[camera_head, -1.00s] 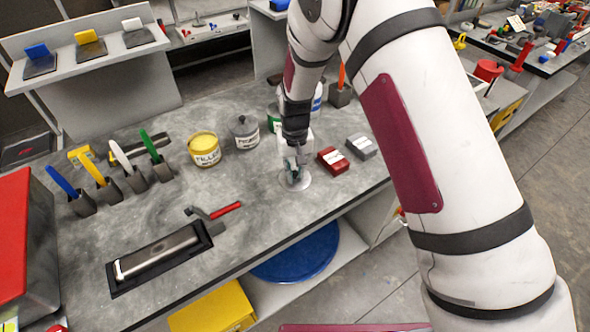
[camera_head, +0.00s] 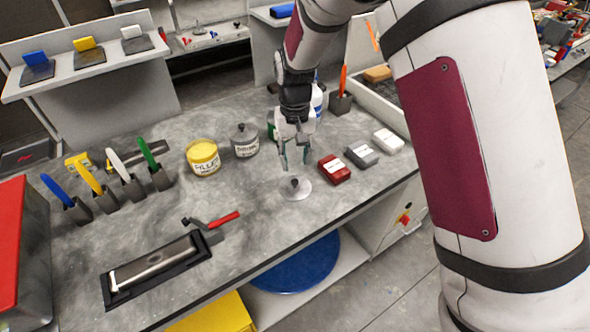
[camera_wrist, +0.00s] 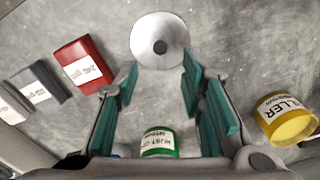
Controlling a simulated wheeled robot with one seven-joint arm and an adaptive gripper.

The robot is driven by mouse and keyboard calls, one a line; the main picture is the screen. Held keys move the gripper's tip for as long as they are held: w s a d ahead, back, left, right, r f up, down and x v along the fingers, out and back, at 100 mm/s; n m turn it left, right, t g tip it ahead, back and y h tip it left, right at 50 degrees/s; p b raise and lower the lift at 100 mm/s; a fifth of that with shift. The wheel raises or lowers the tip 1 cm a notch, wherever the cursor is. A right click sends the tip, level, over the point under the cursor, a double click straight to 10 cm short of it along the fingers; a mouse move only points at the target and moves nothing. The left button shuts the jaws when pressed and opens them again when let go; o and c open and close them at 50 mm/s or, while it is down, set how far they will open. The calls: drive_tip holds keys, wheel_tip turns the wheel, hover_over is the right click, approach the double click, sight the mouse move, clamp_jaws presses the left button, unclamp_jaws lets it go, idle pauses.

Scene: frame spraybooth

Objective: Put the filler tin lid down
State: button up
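The filler tin lid (camera_head: 296,191), a light grey disc with a dark knob, lies flat on the grey bench top. It also shows in the wrist view (camera_wrist: 158,30), beyond my fingertips. My gripper (camera_head: 294,161) is open and empty above the lid, apart from it. Its teal finger pads (camera_wrist: 160,78) are spread in the wrist view. The yellow filler tin (camera_head: 203,160) stands upright to the left of the lid; it is at the right in the wrist view (camera_wrist: 290,120).
A grey tin (camera_head: 245,142) stands beside the filler tin. Red (camera_head: 333,170), grey (camera_head: 362,155) and white (camera_head: 388,141) boxes lie right of the lid. A red-handled tool (camera_head: 222,220) lies in front. Bare bench surrounds the lid.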

drive_tip(key=shift+r, duration=1.7)
drive_tip(key=s+d+r+t, duration=0.1)
drive_tip(key=s+d+r, duration=0.25)
drive_tip(key=r, duration=0.25)
drive_tip(key=s+d+r+m+y, duration=0.1)
drive_tip(key=s+d+r, duration=0.1)
drive_tip(key=d+r, duration=0.25)
drive_tip(key=s+d+r+t, duration=0.1)
drive_tip(key=s+d+r, duration=0.2)
drive_tip(key=r, duration=0.3)
drive_tip(key=s+d+r+t, duration=0.1)
drive_tip(key=s+d, duration=0.3)
drive_tip(key=s, duration=0.5)
drive_tip(key=s+d+r+m+t+h, duration=0.1)
drive_tip(key=s+d+r, duration=0.3)
drive_tip(key=s, duration=0.5)
drive_tip(key=shift+d+r+t, duration=0.3)
drive_tip(key=shift+d+t, duration=0.2)
drive_tip(key=shift+t, duration=0.3)
